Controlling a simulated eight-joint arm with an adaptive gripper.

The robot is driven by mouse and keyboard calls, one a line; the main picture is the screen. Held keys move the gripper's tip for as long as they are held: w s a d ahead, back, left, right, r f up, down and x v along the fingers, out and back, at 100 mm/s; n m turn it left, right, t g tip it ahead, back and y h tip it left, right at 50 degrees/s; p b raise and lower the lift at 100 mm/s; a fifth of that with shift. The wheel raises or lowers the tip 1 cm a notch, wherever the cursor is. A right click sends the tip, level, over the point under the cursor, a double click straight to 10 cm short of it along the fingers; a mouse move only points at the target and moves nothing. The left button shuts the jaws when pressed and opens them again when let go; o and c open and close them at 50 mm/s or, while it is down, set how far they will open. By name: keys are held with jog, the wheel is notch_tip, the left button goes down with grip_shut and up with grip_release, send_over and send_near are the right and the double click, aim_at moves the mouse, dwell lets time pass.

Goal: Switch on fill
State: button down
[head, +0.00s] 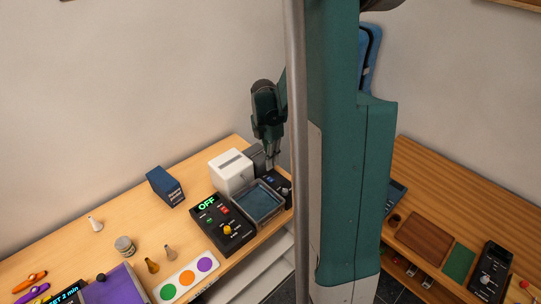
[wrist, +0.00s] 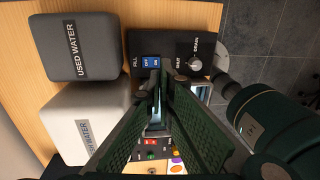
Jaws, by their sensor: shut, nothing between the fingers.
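The fill switch (wrist: 151,62) is a small blue rocker with white lettering on a black panel (wrist: 172,42), beside the word FILL. I cannot tell which side of it is pressed. In the head view the panel (head: 284,188) is partly hidden by my arm and a pole. My gripper (wrist: 156,82) is shut and empty, its fingertips close to the switch in the wrist view; I cannot tell whether they touch it. In the head view my gripper (head: 270,163) points down by the panel.
A drain knob (wrist: 195,64) sits beside the switch. A grey used-water box (wrist: 82,22) and white water box (wrist: 75,108) stand close by. A clear-walled basin (head: 235,203) and a black control box reading OFF (head: 222,240) are in front. The left bench has free room.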

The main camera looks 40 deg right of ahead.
aim_at(272, 180)
jog(key=shift+s+f, duration=0.15)
jog(key=shift+f, duration=1.15)
jog(key=shift+s+f, duration=0.2)
jog(key=shift+f, duration=1.05)
jog(key=shift+s+f, duration=0.15)
jog(key=shift+f, duration=1.15)
jog(key=shift+f, duration=0.15)
jog(key=shift+s+f+t+b, duration=0.2)
jog(key=shift+f+t+b, duration=0.2)
jog(key=shift+b, duration=0.15)
jog(key=shift+w+r, duration=0.1)
jog(key=shift+r, duration=0.1)
jog(key=shift+w+r, duration=0.1)
jog(key=shift+w, duration=0.2)
jog(key=shift+w+r, duration=0.15)
jog(key=shift+w, duration=0.25)
